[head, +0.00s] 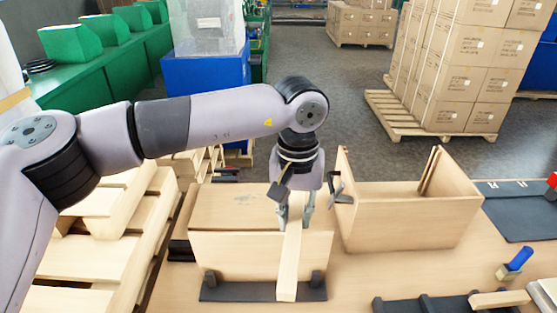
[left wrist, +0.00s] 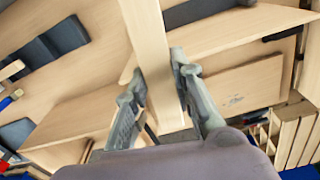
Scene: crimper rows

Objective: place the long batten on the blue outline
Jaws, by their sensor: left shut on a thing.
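The long batten (head: 288,265) is a pale, straight wooden bar. My left gripper (head: 294,220) is shut on it, with one finger on each side. In the head view the batten runs from the gripper toward the front, passing in front of a wooden box with dark holders at its foot. In the left wrist view the batten (left wrist: 148,45) runs up from between the fingertips of the left gripper (left wrist: 158,85). I cannot tell whether the batten touches the box or the table. I cannot make out a blue outline in either view. My right gripper is not in view.
The wooden box (head: 225,258) stands under and behind the batten. An open wooden box (head: 410,225) stands to its right. A dark mat (head: 520,212), a blue-handled tool (head: 520,258) and a dark rack (head: 430,305) lie further right. The tabletop (head: 360,275) between is clear.

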